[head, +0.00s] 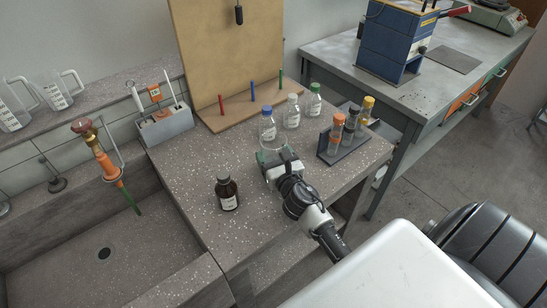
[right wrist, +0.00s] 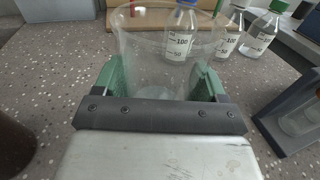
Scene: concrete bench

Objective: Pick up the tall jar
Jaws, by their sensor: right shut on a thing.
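A clear glass vessel, which looks like the tall jar (right wrist: 150,52), stands between the green pads of my right gripper (right wrist: 160,82) in the right wrist view. The pads are closed on its two sides. Its wide rim is toward the top of that view, and its lower part is partly hidden by the gripper. In the head view, my right gripper (head: 270,158) is low over the speckled bench, and the jar is hard to make out there. I cannot tell whether its base touches the bench. My left gripper is not in view.
Three capped bottles stand just behind: blue-capped (head: 267,126), white-capped (head: 291,112) and green-capped (head: 313,103). A rack (head: 342,146) with capped tubes is close on the right. A brown bottle (head: 227,194) stands front left. The sink (head: 70,270) lies left; bare bench (head: 190,175) separates them.

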